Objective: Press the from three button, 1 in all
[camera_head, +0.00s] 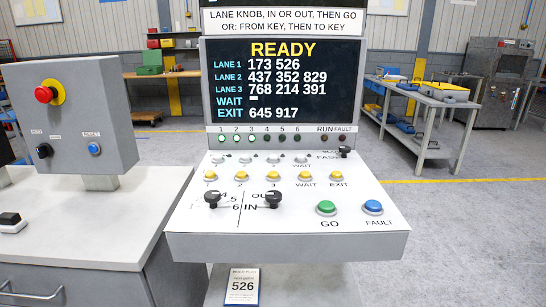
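A sloped control panel (190,222) stands in front of me. Its upper row has small white buttons; the third from the left (272,158) has no legible number. Its lower row has yellow buttons; the third (274,176) is marked 3. I cannot read which row is the from row. The screen (330,110) reads READY, with lane 3 listing 768 214 391, WAIT showing a dash and EXIT 645 917. A sign (285,21) above says from key, then to key. Neither of my grippers is in view.
Two black knobs (273,199), a green GO button (326,207) and a blue FAULT button (373,207) sit near the panel's front. A grey box with a red emergency button (44,94) stands on the left cabinet.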

